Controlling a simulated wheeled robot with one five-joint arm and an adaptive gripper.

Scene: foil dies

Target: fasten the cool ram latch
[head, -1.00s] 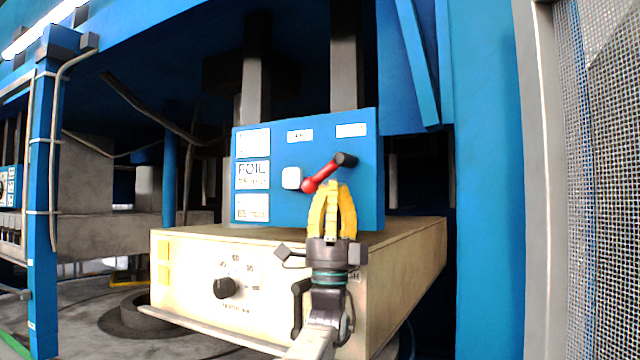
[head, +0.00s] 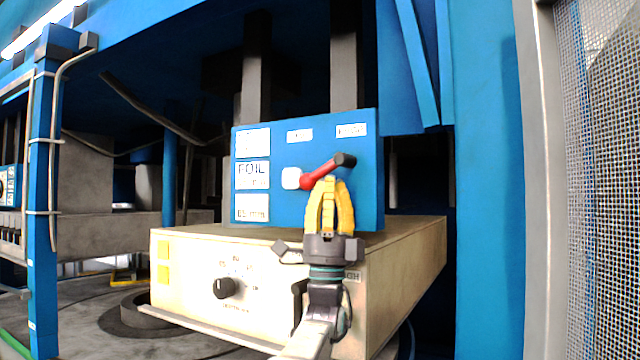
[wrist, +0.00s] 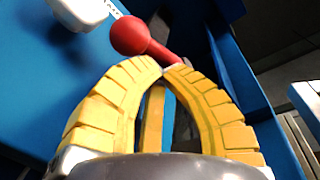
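The latch is a red lever (head: 323,173) on a blue panel (head: 275,150), with a black pivot end at its upper right and a round red knob at its lower left. The knob overlaps the edge of a white block (head: 290,178) in the head view; in the wrist view the white block (wrist: 82,12) is just left of the red knob (wrist: 130,36). My gripper (head: 329,180) has yellow fingers pointing up, just under the lever. In the wrist view its fingertips (wrist: 164,70) meet, with the lever right behind them. Contact with the lever is hard to tell.
The panel stands on a cream box (head: 400,240) with a black knob (head: 226,288) on its front; my arm passes in front of this box. A blue post (head: 485,180) and a mesh guard (head: 600,180) stand at the right.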

